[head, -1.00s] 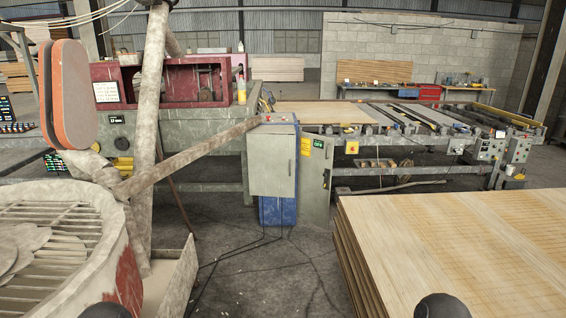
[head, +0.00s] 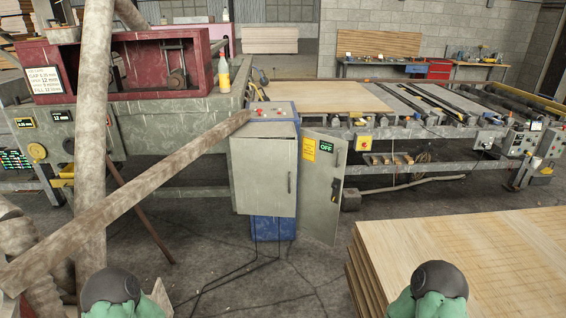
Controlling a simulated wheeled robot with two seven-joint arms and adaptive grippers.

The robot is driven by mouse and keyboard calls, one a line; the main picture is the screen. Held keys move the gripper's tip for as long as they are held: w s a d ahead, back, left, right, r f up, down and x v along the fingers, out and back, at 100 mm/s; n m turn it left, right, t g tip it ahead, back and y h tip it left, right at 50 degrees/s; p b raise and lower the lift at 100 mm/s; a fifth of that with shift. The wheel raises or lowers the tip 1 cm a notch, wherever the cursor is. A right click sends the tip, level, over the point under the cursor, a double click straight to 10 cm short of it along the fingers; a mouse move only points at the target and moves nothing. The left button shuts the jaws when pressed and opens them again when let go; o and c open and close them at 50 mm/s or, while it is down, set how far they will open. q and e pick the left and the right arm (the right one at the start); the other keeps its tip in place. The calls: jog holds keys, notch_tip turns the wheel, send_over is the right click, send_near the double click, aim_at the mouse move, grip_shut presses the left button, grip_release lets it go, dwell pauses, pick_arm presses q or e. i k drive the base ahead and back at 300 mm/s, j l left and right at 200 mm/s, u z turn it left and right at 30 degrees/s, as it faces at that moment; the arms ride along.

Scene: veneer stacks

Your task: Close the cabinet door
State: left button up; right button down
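A grey cabinet with a blue base (head: 272,229) stands in the middle of the head view. Its left front panel (head: 262,176), with a dark handle, sits flush with the front. A second grey door (head: 320,205) stands open at the cabinet's right side, swung outward. It carries a yellow label, a green OFF sign and a dark handle near its right edge. The inside of the cabinet is mostly hidden. Neither of my grippers is in view; only rounded black and green parts of my arms show at the bottom edge, well short of the cabinet.
A stack of veneer sheets (head: 470,260) stands at the front right. A slanted pipe (head: 150,195) crosses from lower left to the cabinet top. A red machine (head: 120,65) is behind at left, a roller conveyor (head: 440,133) behind at right.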

aim_at(322, 158)
jog(key=i+j+z, duration=0.2)
jog(key=i, duration=0.35)
jog(key=i+j+z, duration=0.1)
jog(key=i+z, duration=0.15)
jog(key=i, duration=0.35)
jog(key=i+l+u, duration=0.1)
jog(key=i+u, duration=0.25)
jog(key=i, duration=1.7)
